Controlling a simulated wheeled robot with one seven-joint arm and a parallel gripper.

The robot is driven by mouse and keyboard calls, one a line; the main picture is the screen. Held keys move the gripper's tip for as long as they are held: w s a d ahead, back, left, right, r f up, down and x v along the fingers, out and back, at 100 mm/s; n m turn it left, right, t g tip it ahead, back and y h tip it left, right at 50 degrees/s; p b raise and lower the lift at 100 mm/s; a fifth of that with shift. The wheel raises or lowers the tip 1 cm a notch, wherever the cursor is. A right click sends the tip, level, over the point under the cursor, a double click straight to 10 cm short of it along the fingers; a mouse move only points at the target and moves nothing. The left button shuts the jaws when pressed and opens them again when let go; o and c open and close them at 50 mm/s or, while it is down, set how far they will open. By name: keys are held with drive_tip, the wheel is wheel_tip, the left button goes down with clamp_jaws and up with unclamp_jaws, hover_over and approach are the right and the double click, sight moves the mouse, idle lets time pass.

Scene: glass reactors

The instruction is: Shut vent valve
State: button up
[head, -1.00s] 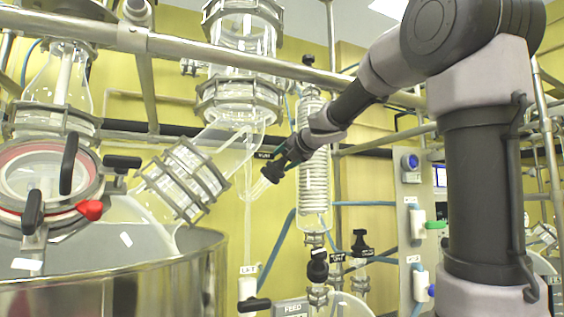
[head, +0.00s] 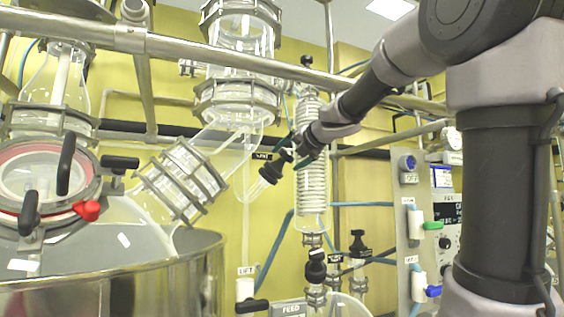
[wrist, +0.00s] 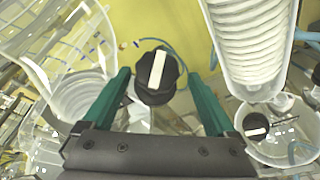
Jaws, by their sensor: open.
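The vent valve's black lobed knob with a white stripe shows in the wrist view (wrist: 157,76), ahead of and between my fingertips in the picture. In the head view the knob (head: 271,171) sits at the end of a short slanted glass tube, under a partly hidden black label (head: 262,156). My gripper (head: 288,152) is close to the knob, at its upper right. Its two green fingers are open (wrist: 158,73), one on each side of the knob. Whether they touch it, or how deep it sits between them, I cannot tell.
A glass coil condenser (head: 311,180) stands just right of my gripper and fills the wrist view's upper right. A clamped glass joint (head: 181,180) lies to the left. A metal rail (head: 240,60) crosses above. Another black knob (wrist: 255,126) is at lower right.

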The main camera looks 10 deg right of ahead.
sight(287, 152)
drive_tip(key=s+d, duration=0.3)
drive_tip(key=s, duration=0.6)
drive_tip(key=shift+s, duration=0.25)
drive_tip(key=w+n+y, duration=0.1)
drive_tip(key=w+y, duration=0.1)
drive_tip(key=w+r+n+y, duration=0.1)
drive_tip(key=n+y, duration=0.1)
drive_tip(key=w+r+n+g+y, duration=0.1)
drive_tip(key=w, duration=0.1)
drive_tip(key=shift+w+n+y, duration=0.3)
drive_tip(key=shift+y, duration=0.1)
drive_tip(key=w+d+f+n+g+y, duration=0.15)
drive_tip(key=d+n+g+y, duration=0.35)
drive_tip(key=n, duration=1)
drive_tip(key=shift+g+y, duration=0.5)
drive_tip(key=x, duration=1.2)
drive_tip(key=shift+w+r, duration=0.1)
drive_tip(key=shift+r, duration=0.1)
drive_tip(key=shift+c, duration=0.4)
